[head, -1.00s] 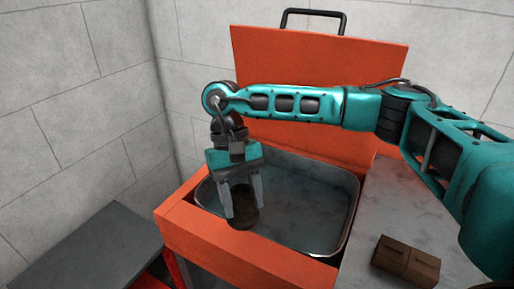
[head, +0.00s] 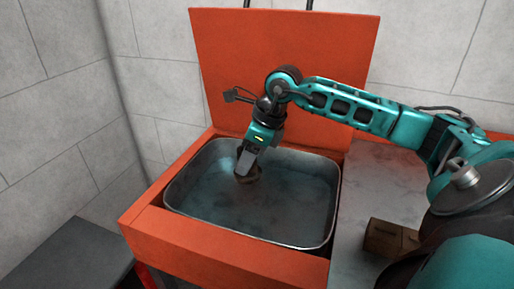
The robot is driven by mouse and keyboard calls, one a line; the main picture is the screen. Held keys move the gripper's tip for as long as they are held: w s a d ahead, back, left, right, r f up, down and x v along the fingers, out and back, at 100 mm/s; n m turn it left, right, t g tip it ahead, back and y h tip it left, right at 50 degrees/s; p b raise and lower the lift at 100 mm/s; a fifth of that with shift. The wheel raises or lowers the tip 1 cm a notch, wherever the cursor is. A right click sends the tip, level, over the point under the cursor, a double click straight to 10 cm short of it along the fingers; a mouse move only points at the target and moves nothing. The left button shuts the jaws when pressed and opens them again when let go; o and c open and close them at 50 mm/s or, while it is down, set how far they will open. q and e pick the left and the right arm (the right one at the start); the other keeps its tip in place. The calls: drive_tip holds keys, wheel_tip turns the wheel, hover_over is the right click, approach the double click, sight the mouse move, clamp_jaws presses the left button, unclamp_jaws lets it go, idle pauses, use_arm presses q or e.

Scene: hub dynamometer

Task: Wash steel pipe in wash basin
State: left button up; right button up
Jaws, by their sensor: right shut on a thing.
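The wash basin is a metal tub (head: 312,238) set in an orange cabinet, with bluish liquid in it. My right gripper (head: 245,172) points down into the back left part of the basin. My left gripper is not in view.
The orange lid (head: 285,65) stands open behind the basin. A brown box (head: 388,239) sits on the grey counter (head: 352,262) to the right, partly behind my arm. A dark grey surface (head: 65,255) lies at lower left. Walls close in left and behind.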

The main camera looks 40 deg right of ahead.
drive_tip(key=d+m, duration=0.1)
drive_tip(key=d+r+m+h, duration=0.1)
drive_tip(key=d+m, duration=0.1)
drive_tip(key=shift+w+r+m+t, duration=0.1)
drive_tip(key=shift+r+m+t, duration=0.1)
drive_tip(key=shift+m+t, duration=0.1)
drive_tip(key=shift+f+b, duration=0.55)
drive_tip(key=shift+b, duration=0.1)
wheel_tip(320, 180, down, 5)
drive_tip(key=b, duration=0.3)
drive_tip(key=shift+b, duration=0.3)
wheel_tip(320, 180, down, 7)
drive_tip(key=b, duration=0.5)
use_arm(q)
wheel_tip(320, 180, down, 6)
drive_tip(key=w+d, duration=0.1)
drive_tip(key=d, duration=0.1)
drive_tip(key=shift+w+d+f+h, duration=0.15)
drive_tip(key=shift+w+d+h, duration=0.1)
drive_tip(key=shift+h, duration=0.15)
use_arm(e)
drive_tip(key=shift+f, duration=0.4)
idle(0.4)
